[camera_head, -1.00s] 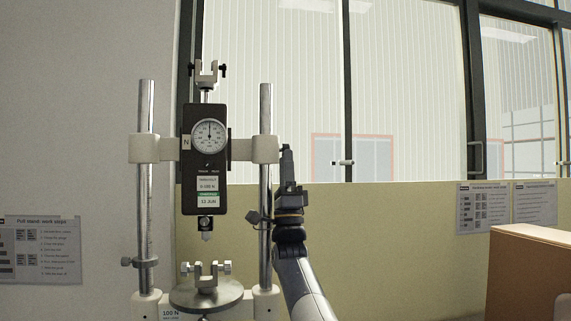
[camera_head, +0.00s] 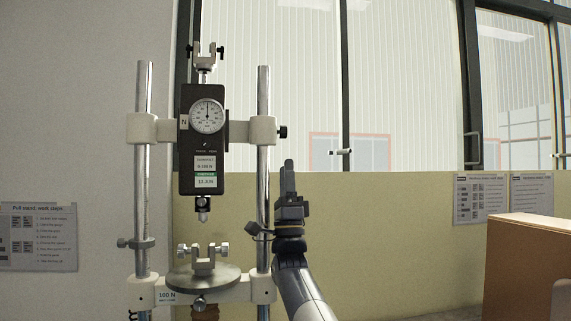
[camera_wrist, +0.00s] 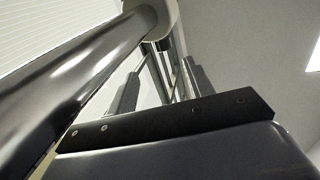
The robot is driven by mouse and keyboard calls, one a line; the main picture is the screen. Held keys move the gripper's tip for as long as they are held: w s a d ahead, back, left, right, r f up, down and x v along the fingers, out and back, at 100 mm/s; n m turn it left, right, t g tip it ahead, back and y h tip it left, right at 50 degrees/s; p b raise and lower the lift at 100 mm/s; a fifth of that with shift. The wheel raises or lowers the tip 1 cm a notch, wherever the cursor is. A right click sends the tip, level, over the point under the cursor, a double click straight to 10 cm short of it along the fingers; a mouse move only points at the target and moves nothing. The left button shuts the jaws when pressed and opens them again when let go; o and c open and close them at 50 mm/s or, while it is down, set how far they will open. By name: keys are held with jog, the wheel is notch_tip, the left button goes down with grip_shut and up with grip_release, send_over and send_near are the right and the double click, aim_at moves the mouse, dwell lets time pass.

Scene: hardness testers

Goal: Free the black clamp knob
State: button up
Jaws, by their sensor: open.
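The black clamp knob (camera_head: 283,132) sticks out to the right of the cream crosshead clamp (camera_head: 262,131) on the right steel column (camera_head: 264,185). The crosshead carries the dark force gauge (camera_head: 208,150) with its round dial. My gripper (camera_head: 288,168) points up, below the knob and just right of the column, with a gap to the knob. In the head view its fingers overlap edge-on. In the wrist view my open gripper (camera_wrist: 163,85) has its fingers apart and empty, with the column (camera_wrist: 85,75) close on the left. A small dark part shows beneath the clamp there, possibly the knob.
A collar with a small screw sits on the right column beside my gripper. The stand's lower fixture (camera_head: 204,262) and round plate (camera_head: 205,280) are to the left. A brown box (camera_head: 530,265) is at the right. The space above and right of my gripper is clear.

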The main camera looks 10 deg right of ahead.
jog(key=w+d+r+m+g+h+p, duration=0.1)
jog(key=d+r+m+g+h, duration=0.1)
jog(key=d+g+h, duration=0.3)
jog(key=w+d+r+m+g+h, duration=0.1)
jog(key=d+r+m+g, duration=0.2)
jog(key=d, duration=0.4)
jog(key=n+g+y+p, duration=0.2)
jog(key=n+g+y, duration=0.5)
jog(key=n+y, duration=0.6)
send_near(283, 132)
jog(key=w+a+m+y+p, duration=0.1)
jog(key=w+y+p, duration=0.1)
jog(key=w+p, duration=0.3)
jog(key=w, duration=0.4)
jog(key=shift+w+a+r+m+y, duration=0.25)
jog(key=shift+w+a+m+y, duration=0.05)
jog(key=shift+w+m, duration=0.1)
jog(key=shift+c, duration=0.3)
jog(key=c, duration=0.9)
